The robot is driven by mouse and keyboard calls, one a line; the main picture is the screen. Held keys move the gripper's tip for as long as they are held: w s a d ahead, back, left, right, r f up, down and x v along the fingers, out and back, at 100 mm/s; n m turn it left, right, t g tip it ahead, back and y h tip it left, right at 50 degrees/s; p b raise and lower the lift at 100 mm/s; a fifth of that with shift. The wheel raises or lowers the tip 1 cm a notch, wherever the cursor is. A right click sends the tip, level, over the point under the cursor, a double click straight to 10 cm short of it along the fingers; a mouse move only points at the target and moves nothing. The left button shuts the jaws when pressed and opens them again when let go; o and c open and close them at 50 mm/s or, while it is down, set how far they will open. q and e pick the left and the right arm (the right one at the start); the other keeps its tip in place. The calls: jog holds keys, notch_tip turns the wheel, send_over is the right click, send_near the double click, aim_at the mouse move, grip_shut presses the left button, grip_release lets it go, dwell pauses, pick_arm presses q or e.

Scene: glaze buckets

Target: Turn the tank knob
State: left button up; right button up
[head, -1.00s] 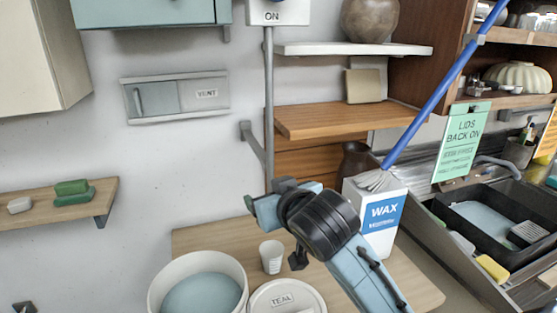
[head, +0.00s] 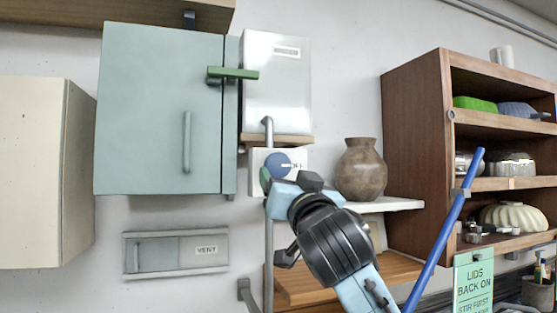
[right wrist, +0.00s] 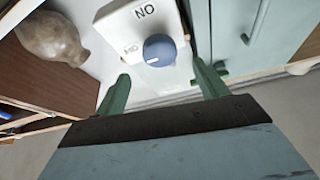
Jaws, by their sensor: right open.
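The tank knob (head: 278,164) is round and blue with a white mark, on a white plate (head: 302,153) below the pale tank (head: 277,85). My right gripper (head: 286,184) is just in front of and below the knob, partly covering the plate. In the right wrist view my right gripper (right wrist: 161,74) is open, with green fingers apart. The knob (right wrist: 159,50) shows ahead of the gap between them, and an ON label is on the plate (right wrist: 138,20). Contact cannot be made out. My left gripper is not in view.
A teal cabinet (head: 150,110) is just left of the tank. A green handle (head: 233,74) sticks out near the tank's left side. A brown vase (head: 361,169) stands on a white shelf (head: 395,205) to the right. A blue pole (head: 447,228) leans by the wooden shelving (head: 416,150).

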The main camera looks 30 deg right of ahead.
aim_at(279, 167)
jog(key=p+x, duration=0.2)
jog(key=x, duration=0.4)
jog(key=shift+w+d+r, duration=0.1)
jog(key=shift+w+r, duration=0.1)
jog(key=shift+r, duration=0.05)
jog(key=shift+w+d+r+p, duration=0.1)
jog(key=shift+w+p, duration=0.1)
jog(key=shift+w, duration=0.1)
jog(key=shift+w+d+r+p, duration=0.1)
jog(key=shift+w+p, duration=0.05)
jog(key=shift+w, duration=0.2)
jog(key=shift+f, duration=0.1)
